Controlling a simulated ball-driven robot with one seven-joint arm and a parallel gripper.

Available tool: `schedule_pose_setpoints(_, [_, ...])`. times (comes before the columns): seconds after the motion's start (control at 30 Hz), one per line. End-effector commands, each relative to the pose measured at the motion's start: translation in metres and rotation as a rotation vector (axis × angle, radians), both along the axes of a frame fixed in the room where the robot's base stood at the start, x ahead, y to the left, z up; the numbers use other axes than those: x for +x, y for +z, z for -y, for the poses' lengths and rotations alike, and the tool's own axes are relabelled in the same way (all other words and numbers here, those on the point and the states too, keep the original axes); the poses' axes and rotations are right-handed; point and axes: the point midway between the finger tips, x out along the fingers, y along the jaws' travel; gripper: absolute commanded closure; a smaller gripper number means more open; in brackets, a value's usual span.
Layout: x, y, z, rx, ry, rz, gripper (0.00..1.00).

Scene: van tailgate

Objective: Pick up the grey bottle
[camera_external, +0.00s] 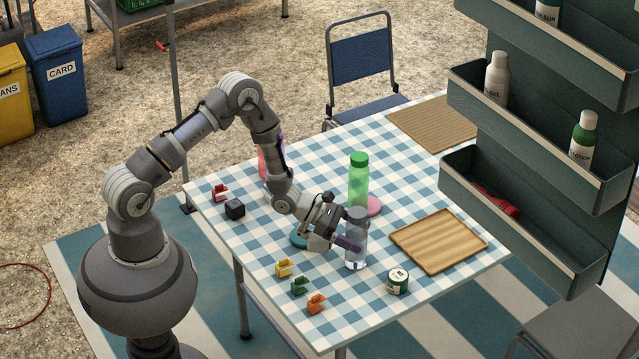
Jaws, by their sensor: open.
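The grey bottle (356,260) is see-through with a dark grey cap and stands upright on the checked table (250,250). My gripper (349,232) is level with its upper part, with the jaws open. One finger crosses in front of the bottle below the cap. The other finger is partly hidden, so I cannot tell whether the bottle is between the fingers or whether they touch it.
A green bottle (359,180) stands close behind, near a pink disc (374,206). A wooden tray (438,241) and a green-and-white tin (397,281) are to the right. Coloured clips (300,286) lie at the front left. A shelf rack (520,220) overhangs the right side.

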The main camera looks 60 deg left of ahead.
Motion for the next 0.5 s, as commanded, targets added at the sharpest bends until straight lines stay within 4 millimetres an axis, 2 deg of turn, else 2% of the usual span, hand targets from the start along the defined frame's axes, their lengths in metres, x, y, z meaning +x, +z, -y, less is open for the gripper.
schedule_pose_setpoints(0.23, [0.0027,-0.0005,0.0031,0.001,0.000,0.001,0.09])
schedule_pose_setpoints(0.27, [0.0027,-0.0005,0.0031,0.001,0.000,0.001,0.11])
schedule_pose_setpoints(0.5, [0.0025,-0.0004,0.0030,0.000,-0.001,0.000,0.66])
